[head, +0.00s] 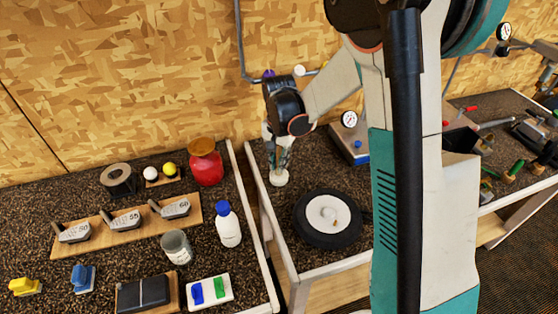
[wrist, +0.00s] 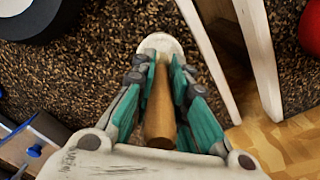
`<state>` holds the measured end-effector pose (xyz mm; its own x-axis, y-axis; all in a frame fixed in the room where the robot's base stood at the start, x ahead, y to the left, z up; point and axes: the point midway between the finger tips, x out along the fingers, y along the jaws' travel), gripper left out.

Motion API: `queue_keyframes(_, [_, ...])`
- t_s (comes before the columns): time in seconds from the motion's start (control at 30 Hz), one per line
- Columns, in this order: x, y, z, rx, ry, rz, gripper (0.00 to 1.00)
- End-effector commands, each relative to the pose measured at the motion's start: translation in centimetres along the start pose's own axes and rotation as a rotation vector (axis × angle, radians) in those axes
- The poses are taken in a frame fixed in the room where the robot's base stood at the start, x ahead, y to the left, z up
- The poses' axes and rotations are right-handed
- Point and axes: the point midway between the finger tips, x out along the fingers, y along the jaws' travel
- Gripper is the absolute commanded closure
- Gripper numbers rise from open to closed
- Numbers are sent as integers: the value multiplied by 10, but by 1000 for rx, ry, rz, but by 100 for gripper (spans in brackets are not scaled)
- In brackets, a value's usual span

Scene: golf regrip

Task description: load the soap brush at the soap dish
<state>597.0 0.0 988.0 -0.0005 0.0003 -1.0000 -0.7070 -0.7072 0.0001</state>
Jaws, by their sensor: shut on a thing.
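My gripper (head: 278,152) points down over the middle bench, and its teal fingers are shut on the soap brush. The brush's wooden handle (wrist: 160,110) lies between the fingers in the wrist view.
A black wheel-like ring (head: 301,226) with a white centre lies right of the gripper. A grey box with a gauge (head: 349,142) stands behind it. A gap separates this bench from the left one, which holds a red jar (head: 205,165) and a white bottle (head: 228,229).

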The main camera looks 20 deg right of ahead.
Motion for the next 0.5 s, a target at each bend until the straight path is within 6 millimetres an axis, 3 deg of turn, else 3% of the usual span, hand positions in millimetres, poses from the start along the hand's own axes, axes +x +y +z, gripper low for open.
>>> queue_keyframes(0.5, [6, 0, 0, 0, 0, 0, 100])
